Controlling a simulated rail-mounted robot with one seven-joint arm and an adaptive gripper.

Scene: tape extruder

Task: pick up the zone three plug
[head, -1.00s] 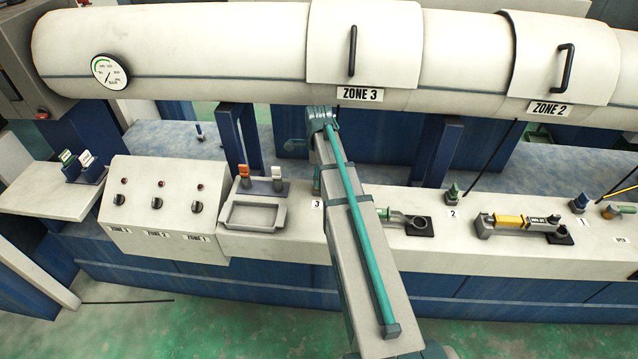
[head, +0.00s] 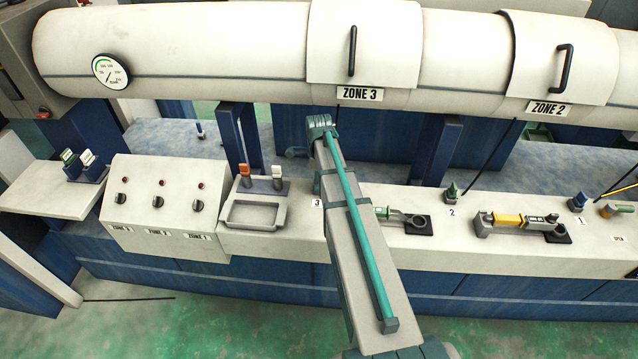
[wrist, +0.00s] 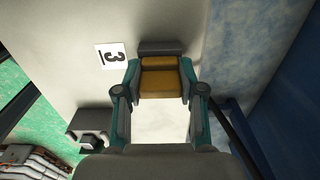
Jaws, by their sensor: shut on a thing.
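In the wrist view my gripper (wrist: 162,80) has its two teal-and-grey fingers closed on the sides of a brownish-yellow block with a dark grey end, which I take for the zone three plug (wrist: 162,85). It is beside the label 3 (wrist: 112,57) on the pale bench top. I cannot tell whether the plug touches the bench. In the head view my arm hides the gripper and the plug; the label 3 (head: 317,202) shows just left of the arm.
Right of my arm are a green plug (head: 452,191) by label 2, a blue plug (head: 578,201) and a yellow tool (head: 508,220). A grey tray (head: 253,214) and the control box (head: 158,205) stand left. The white barrel (head: 210,45) spans the back.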

